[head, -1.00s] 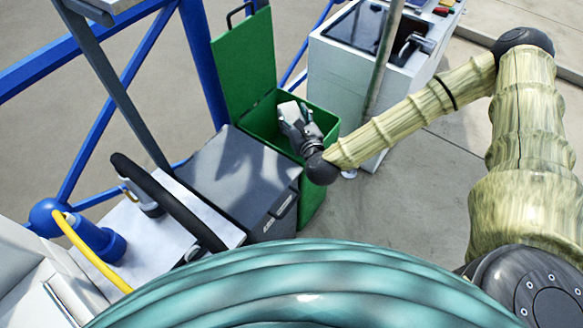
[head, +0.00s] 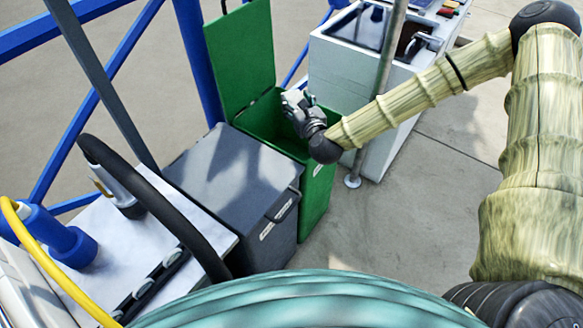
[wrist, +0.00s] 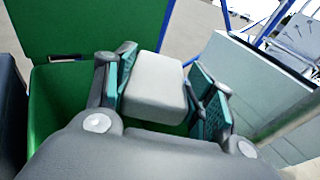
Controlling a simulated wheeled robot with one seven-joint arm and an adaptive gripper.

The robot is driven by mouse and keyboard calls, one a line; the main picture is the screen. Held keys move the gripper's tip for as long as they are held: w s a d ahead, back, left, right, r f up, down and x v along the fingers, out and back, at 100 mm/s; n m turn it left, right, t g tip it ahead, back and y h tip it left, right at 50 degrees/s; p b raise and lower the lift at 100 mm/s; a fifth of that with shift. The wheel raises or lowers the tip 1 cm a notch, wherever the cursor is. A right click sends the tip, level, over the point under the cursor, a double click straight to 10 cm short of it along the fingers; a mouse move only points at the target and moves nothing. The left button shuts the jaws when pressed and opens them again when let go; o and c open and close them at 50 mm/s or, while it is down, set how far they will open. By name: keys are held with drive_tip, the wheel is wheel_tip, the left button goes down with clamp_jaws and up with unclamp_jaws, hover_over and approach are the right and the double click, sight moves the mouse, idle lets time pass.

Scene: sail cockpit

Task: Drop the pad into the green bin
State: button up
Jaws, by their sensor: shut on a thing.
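The green bin (head: 318,190) stands with its lid (head: 240,60) raised at the back. In the wrist view the bin (wrist: 45,110) lies around and below the gripper, with its lid (wrist: 85,25) behind. My gripper (head: 292,98) is over the bin's opening in the head view. In the wrist view my gripper (wrist: 165,85) is shut on a pale grey pad (wrist: 155,88), held between its two teal-lined fingers. The pad is hardly visible in the head view. The bin's floor is hidden.
A grey lidded bin (head: 235,165) stands directly left of the green bin. A white cabinet (head: 345,75) and a metal pole (head: 385,70) are to its right. A white bench (head: 75,270) with a black curved tube is front left. Open floor lies at right.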

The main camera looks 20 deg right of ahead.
drive_tip(key=shift+f+b, duration=1.15)
drive_tip(key=shift+f, duration=1.6)
drive_tip(key=o, duration=1.1)
drive_tip(key=shift+c, duration=0.2)
drive_tip(key=shift+r, duration=0.1)
wheel_tip(320, 180, up, 10)
drive_tip(key=shift+f, duration=0.1)
